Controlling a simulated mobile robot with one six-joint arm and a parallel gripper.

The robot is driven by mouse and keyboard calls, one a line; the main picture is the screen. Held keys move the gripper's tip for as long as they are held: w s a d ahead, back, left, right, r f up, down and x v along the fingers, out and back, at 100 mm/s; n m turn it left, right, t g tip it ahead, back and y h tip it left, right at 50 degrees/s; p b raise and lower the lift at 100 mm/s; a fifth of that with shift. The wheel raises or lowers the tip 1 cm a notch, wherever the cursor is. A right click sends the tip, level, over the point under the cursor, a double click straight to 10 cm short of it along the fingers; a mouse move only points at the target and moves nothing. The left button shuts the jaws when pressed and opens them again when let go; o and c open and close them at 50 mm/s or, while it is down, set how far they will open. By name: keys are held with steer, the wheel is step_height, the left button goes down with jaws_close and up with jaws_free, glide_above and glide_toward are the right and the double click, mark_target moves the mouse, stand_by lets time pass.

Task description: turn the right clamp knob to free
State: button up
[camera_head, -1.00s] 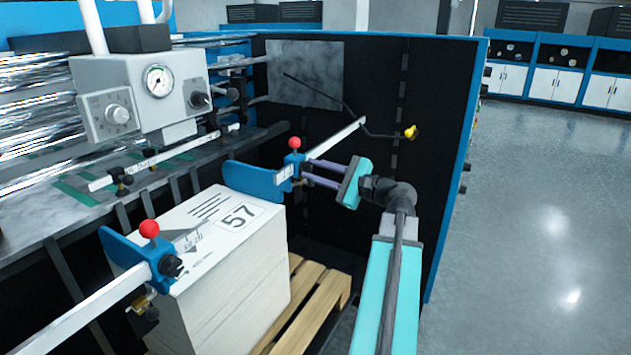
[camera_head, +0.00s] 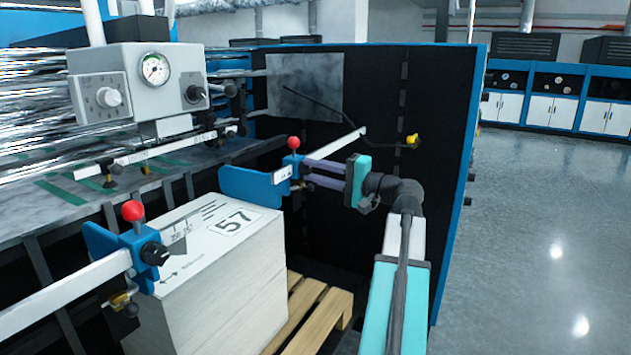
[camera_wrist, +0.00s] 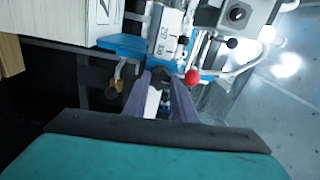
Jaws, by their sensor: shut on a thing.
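The right clamp (camera_head: 288,171) is a blue block with a red ball (camera_head: 293,142) on top, on a white scale bar, with a blue plate (camera_head: 250,187) to its left. My gripper (camera_head: 306,173) reaches it from the right with its two purple fingers at the clamp's side. In the wrist view the fingers (camera_wrist: 161,78) close around a small dark knob (camera_wrist: 160,72), mostly hidden between the tips. The red ball also shows in the wrist view (camera_wrist: 192,77), just right of the fingers. The knob's turn angle cannot be read.
The left clamp (camera_head: 140,250) has its own red ball and black knob. A paper stack (camera_head: 215,285) marked 57 stands on a wooden pallet (camera_head: 325,305). A dark panel (camera_head: 430,160) rises behind my gripper. A grey control box (camera_head: 140,85) stands at upper left. Open floor lies right.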

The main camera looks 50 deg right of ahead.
steer(key=shift+n+b, duration=0.3)
steer(key=shift+n, duration=0.3)
steer(key=o, duration=1)
steer(key=shift+w, duration=0.1)
steer(key=shift+o, duration=0.2)
steer(key=r+v, duration=0.1)
steer(key=v, duration=1.3)
steer(key=shift+f, duration=0.45)
